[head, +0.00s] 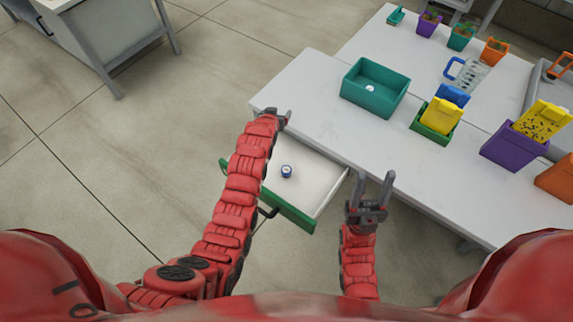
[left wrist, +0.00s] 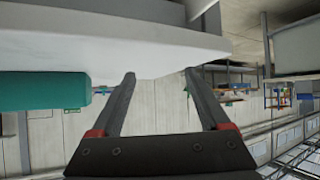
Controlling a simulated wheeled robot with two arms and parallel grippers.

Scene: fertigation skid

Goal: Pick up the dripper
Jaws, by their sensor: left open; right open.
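A small round blue-and-white piece (head: 286,171), which looks like the dripper, lies in the open drawer (head: 312,178) with a green front. A small white thing (head: 369,88) lies in the teal bin; it is too small to identify. My left gripper (head: 282,115) is at the table's near left edge, beyond the drawer, and is apart from the piece. In the left wrist view its two fingers (left wrist: 160,82) are spread with nothing between them. My right gripper (head: 372,188) is open and empty, right of the drawer by the table's front edge.
The teal bin (head: 355,95) stands on the white table (head: 310,92). To its right are a green tray with a yellow container (head: 441,116), a purple box (head: 510,147) and an orange box (head: 558,180). Small potted plants (head: 461,38) stand at the back.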

